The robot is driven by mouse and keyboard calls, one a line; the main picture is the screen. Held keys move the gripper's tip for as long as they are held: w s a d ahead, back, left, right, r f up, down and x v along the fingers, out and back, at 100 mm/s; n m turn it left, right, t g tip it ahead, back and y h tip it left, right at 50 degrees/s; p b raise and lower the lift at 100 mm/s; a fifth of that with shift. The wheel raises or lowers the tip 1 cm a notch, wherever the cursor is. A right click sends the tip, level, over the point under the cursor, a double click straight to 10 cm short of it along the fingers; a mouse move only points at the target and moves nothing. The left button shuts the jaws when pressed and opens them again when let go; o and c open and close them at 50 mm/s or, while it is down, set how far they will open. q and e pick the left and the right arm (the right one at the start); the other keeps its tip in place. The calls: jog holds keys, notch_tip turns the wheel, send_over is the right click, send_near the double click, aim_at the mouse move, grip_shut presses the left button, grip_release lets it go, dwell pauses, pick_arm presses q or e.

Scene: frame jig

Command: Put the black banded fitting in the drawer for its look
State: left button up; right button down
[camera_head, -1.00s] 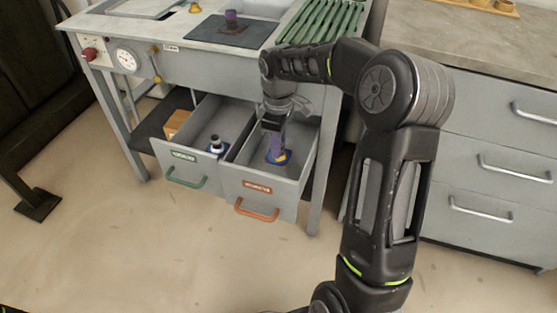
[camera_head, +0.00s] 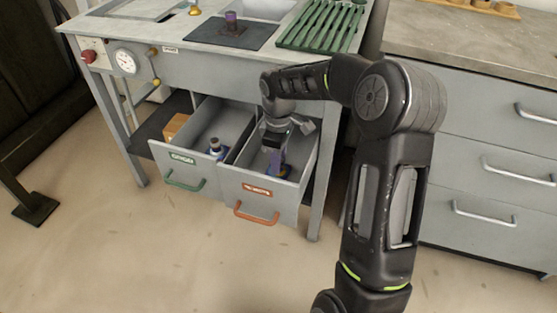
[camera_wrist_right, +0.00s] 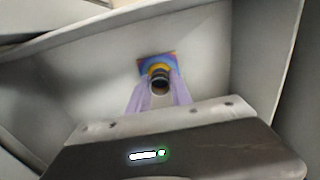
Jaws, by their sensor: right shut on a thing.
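My right gripper (camera_head: 277,158) has purple fingers and is shut on a dark banded fitting (camera_wrist_right: 159,75), down inside the open drawer with the orange handle (camera_head: 235,192). The wrist view shows the fitting's dark top, a yellow ring and a blue and reddish square base between the fingers (camera_wrist_right: 159,98). In the head view only its blue base shows below the fingers. I cannot tell whether it touches the drawer floor. The open drawer with the green handle (camera_head: 160,160), to its left, holds another fitting (camera_head: 215,148) with a dark top, pale ring and blue base. My left gripper is not in view.
A purple and dark piece (camera_head: 231,21) stands on a black mat (camera_head: 210,32) on the bench. A green slatted rack (camera_head: 318,26) lies right of it. The drawer walls close in around my right gripper. A grey cabinet (camera_head: 480,130) stands on the right.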

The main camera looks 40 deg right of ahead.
jog(key=c, duration=1.2)
grip_release()
jog(key=shift+f, duration=0.1)
jog(key=shift+o, duration=0.2)
notch_tip(320, 180, up, 12)
jog(key=p, duration=0.4)
